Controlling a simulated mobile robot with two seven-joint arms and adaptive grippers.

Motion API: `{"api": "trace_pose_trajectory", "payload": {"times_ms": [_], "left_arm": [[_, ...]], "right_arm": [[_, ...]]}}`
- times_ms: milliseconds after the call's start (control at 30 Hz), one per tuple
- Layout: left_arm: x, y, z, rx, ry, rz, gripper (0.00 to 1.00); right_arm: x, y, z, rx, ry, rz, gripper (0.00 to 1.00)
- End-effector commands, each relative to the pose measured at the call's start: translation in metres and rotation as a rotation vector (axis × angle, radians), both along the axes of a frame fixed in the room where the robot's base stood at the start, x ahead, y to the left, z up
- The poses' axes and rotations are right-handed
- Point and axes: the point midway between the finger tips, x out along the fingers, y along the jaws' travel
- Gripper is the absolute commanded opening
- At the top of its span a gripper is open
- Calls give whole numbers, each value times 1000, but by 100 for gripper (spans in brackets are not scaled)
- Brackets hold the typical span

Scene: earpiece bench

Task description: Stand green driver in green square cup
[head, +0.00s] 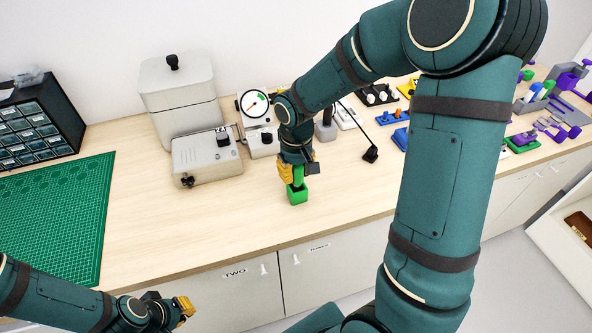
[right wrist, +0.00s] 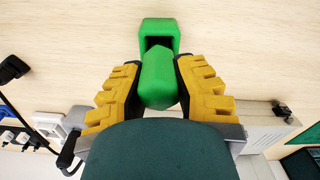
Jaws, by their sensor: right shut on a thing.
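The green square cup (head: 297,195) stands on the bench near its front edge. The right wrist view shows its rim and dark opening (right wrist: 159,24). My right gripper (head: 298,172) is over the cup, shut on the green driver (head: 298,178). In the right wrist view the driver's thick green handle (right wrist: 158,78) sits between the yellow fingers and overlaps the cup's near side. The driver's lower end is hidden, so I cannot tell how far it is inside the cup. My left gripper (head: 184,308) is low in front of the bench, away from both; its finger gap is unclear.
A grey box device (head: 207,159) and a dial gauge (head: 254,103) stand behind the cup. A green mat (head: 55,215) lies at left. A small black stand (head: 371,154) is to the right. Bench around the cup is clear.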

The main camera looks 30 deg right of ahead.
Motion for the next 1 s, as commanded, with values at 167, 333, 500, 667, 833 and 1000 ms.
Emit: {"api": "trace_pose_trajectory", "payload": {"times_ms": [167, 333, 500, 667, 833, 1000], "left_arm": [[0, 0, -2, 0, 0, 0, 0], [0, 0, -2, 0, 0, 0, 0], [0, 0, -2, 0, 0, 0, 0], [0, 0, -2, 0, 0, 0, 0], [0, 0, -1, 0, 0, 0, 0], [0, 0, -1, 0, 0, 0, 0]], "right_arm": [[0, 0, -2, 0, 0, 0, 0], [0, 0, -2, 0, 0, 0, 44], [0, 0, -2, 0, 0, 0, 55], [0, 0, -2, 0, 0, 0, 55], [1, 0, 10, 0, -3, 0, 55], [1, 0, 41, 0, -7, -1, 55]]}}
